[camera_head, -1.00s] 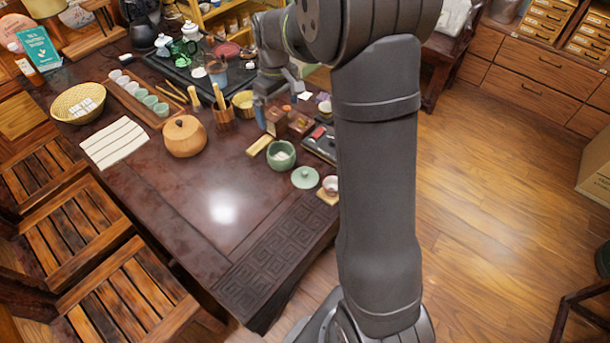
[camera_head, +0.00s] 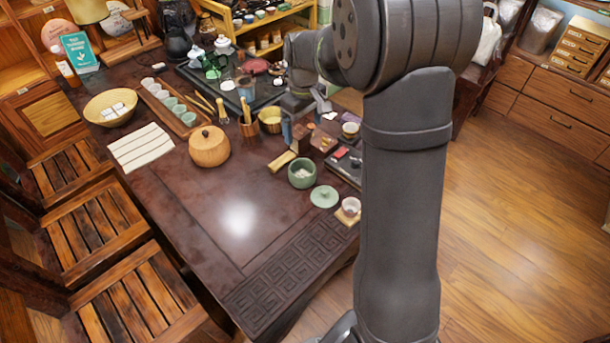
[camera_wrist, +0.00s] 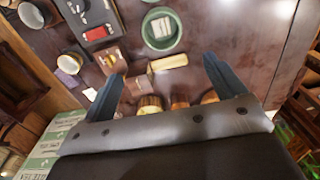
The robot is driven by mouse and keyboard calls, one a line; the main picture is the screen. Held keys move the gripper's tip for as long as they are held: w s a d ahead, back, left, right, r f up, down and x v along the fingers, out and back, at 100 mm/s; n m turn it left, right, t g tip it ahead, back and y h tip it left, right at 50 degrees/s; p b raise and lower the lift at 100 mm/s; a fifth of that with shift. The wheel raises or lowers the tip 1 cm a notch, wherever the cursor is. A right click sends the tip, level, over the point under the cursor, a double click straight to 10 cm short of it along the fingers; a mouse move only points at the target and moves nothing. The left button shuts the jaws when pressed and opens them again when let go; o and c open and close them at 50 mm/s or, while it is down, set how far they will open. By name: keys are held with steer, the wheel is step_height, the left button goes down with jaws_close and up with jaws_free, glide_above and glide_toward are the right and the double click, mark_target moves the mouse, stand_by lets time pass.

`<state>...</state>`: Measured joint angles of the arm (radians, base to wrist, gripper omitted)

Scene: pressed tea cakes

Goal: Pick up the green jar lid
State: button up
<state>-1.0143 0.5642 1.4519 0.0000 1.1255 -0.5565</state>
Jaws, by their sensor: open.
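The green jar lid (camera_head: 324,196), a pale round disc with a small knob, lies on the dark table just right of and nearer than the open green jar (camera_head: 302,174). The jar also shows at the top of the wrist view (camera_wrist: 162,47), with white contents inside. The lid is not clearly visible in the wrist view. My gripper (camera_wrist: 164,68) is open and empty, its two blue fingers apart above the table. In the head view it is partly hidden by my arm and sits behind the jar and lid, over the small boxes.
A small cup (camera_head: 350,207) on a wooden coaster stands close right of the lid. A wooden block (camera_head: 283,161), small brown boxes and a black tray (camera_wrist: 97,33) are near the jar. The table front is clear.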

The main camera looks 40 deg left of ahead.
steer(key=m, duration=0.5)
glide_above(325, 191)
steer(key=f, duration=1.3)
steer(key=shift+s+a, duration=0.15)
steer(key=shift+a, duration=0.05)
steer(key=shift+n, duration=0.3)
steer(key=shift+d+f, duration=0.2)
steer(key=shift+f, duration=2.95)
steer(key=shift+c, duration=0.3)
steer(key=c, duration=1.1)
